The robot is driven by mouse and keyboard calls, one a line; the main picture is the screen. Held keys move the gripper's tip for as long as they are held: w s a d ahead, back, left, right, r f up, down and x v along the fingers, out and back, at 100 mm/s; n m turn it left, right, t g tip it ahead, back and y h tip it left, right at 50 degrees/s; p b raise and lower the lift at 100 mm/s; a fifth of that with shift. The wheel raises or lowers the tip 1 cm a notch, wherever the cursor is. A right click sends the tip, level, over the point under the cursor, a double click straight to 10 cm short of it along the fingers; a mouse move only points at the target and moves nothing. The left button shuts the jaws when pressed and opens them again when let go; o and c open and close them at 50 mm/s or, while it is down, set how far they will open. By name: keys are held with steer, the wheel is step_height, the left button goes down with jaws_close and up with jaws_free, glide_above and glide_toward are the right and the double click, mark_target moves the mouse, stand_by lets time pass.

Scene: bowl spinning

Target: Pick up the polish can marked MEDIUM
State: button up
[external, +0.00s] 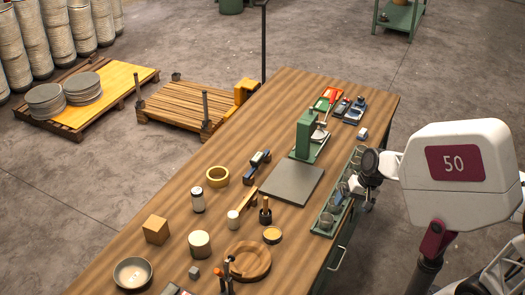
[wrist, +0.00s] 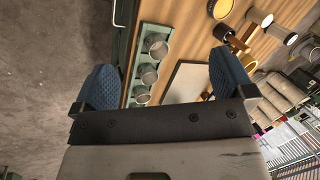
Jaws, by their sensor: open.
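No label is legible, so I cannot tell which is marked MEDIUM. My gripper (external: 362,190) hangs by the bench's right edge, near the green tray and well apart from these cans. In the wrist view my gripper (wrist: 163,80) is open, its blue pads wide apart with nothing held between them.
The green tray (external: 322,232) holds several grey cups and also shows in the wrist view (wrist: 139,38). A grey plate (external: 284,183) lies mid-bench before a green press (external: 304,130).

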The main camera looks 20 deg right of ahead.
steer(key=w+a+f+m+g+y, duration=0.1)
steer(key=w+a+m+y, duration=0.15)
steer(key=a, duration=0.25)
steer(key=w+a+f+m+y, duration=0.1)
steer(key=w+a, duration=0.2)
steer(key=a, duration=0.3)
steer(key=m+y, duration=0.6)
steer(key=m, duration=0.5)
glide_toward(202, 238)
steer(key=a, duration=0.3)
steer(key=shift+w+a+f+m, duration=0.1)
steer(key=shift+w+f+m, duration=0.15)
steer(key=shift+f, duration=0.45)
steer(key=shift+x, duration=1.3)
steer(key=shift+x, duration=2.6)
steer(key=shift+s, duration=0.15)
